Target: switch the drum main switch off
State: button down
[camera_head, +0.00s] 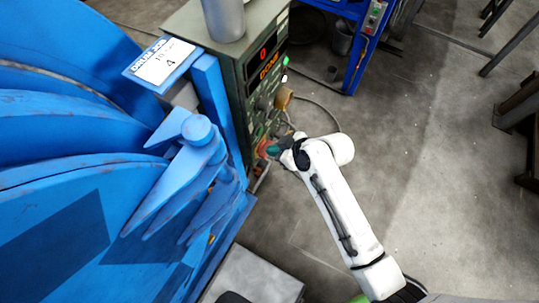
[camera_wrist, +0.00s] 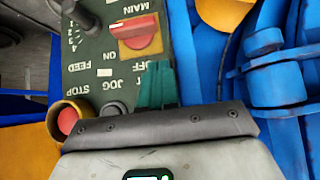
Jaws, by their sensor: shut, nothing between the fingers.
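The drum main switch (camera_wrist: 138,36) is a red rotary handle on a yellow plate on the green-grey control panel (camera_wrist: 95,55). It shows in the wrist view under an upside-down MAIN label, with ON and OFF lettering nearby. A pale mark shows at the handle's upper left end. My gripper (camera_wrist: 157,72) is shut and empty, its green fingertips just below the switch and slightly right of it in the picture. I cannot tell whether they touch it. In the head view my gripper (camera_head: 272,149) is at the panel's lower front, and the switch cannot be made out.
A red stop button (camera_wrist: 67,121) in a yellow surround sits left of my gripper, with JOG and FEED controls nearby. A black selector (camera_wrist: 80,15) is at upper left. Blue machine parts (camera_wrist: 275,65) stand close on the right. The floor (camera_head: 350,120) right of the panel is mostly clear.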

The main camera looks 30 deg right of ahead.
aim_at(262, 157)
jog(key=shift+w+a+f, duration=0.15)
jog(key=shift+w+f, duration=0.1)
jog(key=shift+f, duration=0.7)
jog(key=shift+w+a+f, duration=0.15)
jog(key=shift+w+f, duration=0.05)
jog(key=shift+f, duration=0.8)
jog(key=shift+w+a+f, duration=0.15)
jog(key=shift+w+f, duration=0.1)
jog(key=shift+f, duration=0.7)
jog(key=shift+a+f+b, duration=0.1)
jog(key=shift+f+b, duration=0.05)
jog(key=shift+b, duration=0.35)
jog(key=shift+h, duration=0.3)
